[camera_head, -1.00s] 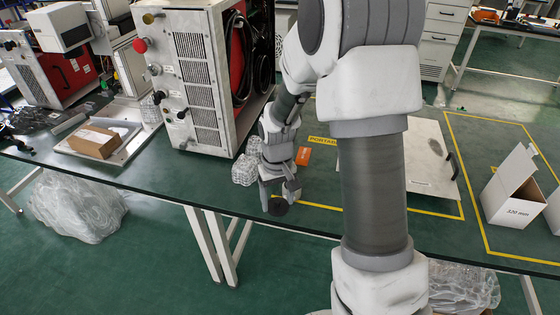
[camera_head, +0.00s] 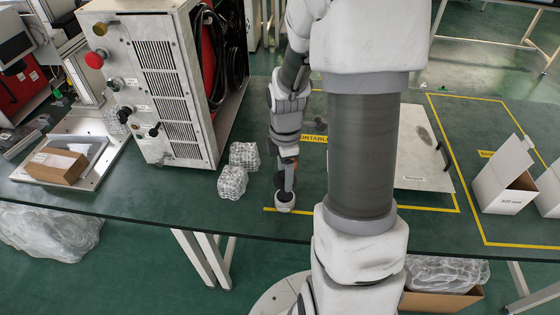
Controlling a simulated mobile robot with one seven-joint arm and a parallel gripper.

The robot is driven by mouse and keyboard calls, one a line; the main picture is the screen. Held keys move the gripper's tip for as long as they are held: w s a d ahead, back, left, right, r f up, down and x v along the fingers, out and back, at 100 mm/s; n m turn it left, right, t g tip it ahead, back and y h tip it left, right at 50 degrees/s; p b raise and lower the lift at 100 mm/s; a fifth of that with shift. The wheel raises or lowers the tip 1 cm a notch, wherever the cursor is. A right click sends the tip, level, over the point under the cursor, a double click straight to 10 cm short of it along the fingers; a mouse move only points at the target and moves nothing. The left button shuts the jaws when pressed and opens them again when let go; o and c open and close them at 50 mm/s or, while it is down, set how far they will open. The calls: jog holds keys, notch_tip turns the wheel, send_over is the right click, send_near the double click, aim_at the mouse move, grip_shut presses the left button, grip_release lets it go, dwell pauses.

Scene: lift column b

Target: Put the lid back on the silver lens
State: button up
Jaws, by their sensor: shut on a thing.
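My gripper (camera_head: 286,194) points down over the green table, just right of two clear wrapped bundles and by the left end of the yellow line. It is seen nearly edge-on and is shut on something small. A small round pale grey thing (camera_head: 284,206) shows at and below the fingertips. I cannot tell whether it is the silver lens, the lid, or both together, nor whether it touches the table. No other lens or lid can be made out.
Two clear wrapped bundles (camera_head: 238,170) stand left of my gripper. Behind them is a large grey vented cabinet (camera_head: 165,85). A tray (camera_head: 90,181) with a brown box (camera_head: 56,166) is at left. A flat panel (camera_head: 413,150) and an open white carton (camera_head: 503,180) are at right.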

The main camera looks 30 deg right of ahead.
jog(key=b, duration=0.4)
send_over(285, 196)
jog(key=shift+f, duration=2.25)
jog(key=shift+f+b, duration=0.65)
jog(key=shift+f, duration=0.3)
jog(key=shift+f+p, duration=0.1)
jog(key=shift+p, duration=0.2)
jog(key=o, duration=1.3)
jog(key=shift+c, duration=0.2)
jog(key=shift+r+p, duration=3.15)
jog(key=shift+r, duration=0.4)
